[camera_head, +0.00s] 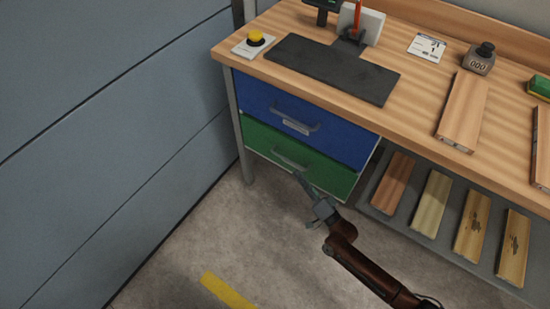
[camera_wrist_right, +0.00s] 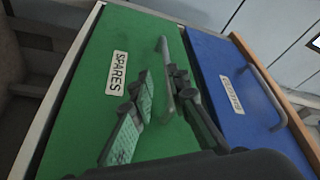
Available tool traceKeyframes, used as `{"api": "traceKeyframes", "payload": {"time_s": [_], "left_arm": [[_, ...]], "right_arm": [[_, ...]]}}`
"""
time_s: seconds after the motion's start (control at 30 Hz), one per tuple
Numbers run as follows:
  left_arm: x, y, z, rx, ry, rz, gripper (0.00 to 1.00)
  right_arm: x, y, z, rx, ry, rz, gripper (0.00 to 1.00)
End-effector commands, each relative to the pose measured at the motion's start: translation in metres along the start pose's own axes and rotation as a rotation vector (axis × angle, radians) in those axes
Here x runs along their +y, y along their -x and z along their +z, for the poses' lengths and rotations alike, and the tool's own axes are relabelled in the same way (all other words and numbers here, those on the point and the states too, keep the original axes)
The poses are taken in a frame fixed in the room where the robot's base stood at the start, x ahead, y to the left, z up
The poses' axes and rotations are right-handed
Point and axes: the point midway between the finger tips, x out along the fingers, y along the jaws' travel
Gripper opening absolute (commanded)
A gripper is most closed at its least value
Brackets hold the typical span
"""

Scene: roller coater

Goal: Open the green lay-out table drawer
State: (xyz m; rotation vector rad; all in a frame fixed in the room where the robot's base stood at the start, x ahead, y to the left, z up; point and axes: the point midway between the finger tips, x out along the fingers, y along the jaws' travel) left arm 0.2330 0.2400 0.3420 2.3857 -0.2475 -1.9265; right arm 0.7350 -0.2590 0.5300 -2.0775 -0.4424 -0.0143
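The green drawer (camera_head: 330,172) is the lower one under the wooden table top, and its front looks about flush with the blue drawer above. It has a grey bar handle (camera_head: 290,161). In the right wrist view the green front (camera_wrist_right: 92,52) fills the middle, with a white SPARES label (camera_wrist_right: 117,73). My right gripper (camera_wrist_right: 158,78) is open in front of it. The handle bar (camera_wrist_right: 164,55) shows between its two fingers, closer to one of them; I cannot tell whether they touch. The gripper's base hides the bottom of that view. My left gripper is not in view.
The blue drawer (camera_head: 285,112) with its own handle sits directly above. A low shelf with several wooden boards (camera_head: 432,202) is to the right. A table leg (camera_head: 240,135) and grey wall (camera_head: 110,130) bound the left. The floor (camera_head: 215,235) in front is clear.

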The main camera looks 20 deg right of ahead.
Motion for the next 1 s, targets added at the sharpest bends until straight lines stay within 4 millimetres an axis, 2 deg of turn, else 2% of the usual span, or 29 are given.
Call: {"api": "traceKeyframes", "payload": {"time_s": [0.17, 0.6, 0.73, 1.0], "left_arm": [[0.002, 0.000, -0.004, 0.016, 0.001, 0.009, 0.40], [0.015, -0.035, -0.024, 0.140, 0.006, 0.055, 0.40], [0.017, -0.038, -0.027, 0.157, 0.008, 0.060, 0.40], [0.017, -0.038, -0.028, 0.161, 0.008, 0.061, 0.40]], "right_arm": [[-0.007, -0.014, -0.001, 0.009, -0.024, -0.025, 0.16], [-0.007, -0.075, -0.001, 0.009, -0.023, -0.022, 0.16], [-0.008, -0.083, -0.002, 0.008, -0.022, -0.022, 0.16], [-0.009, -0.084, -0.002, 0.008, -0.021, -0.022, 0.16]]}}
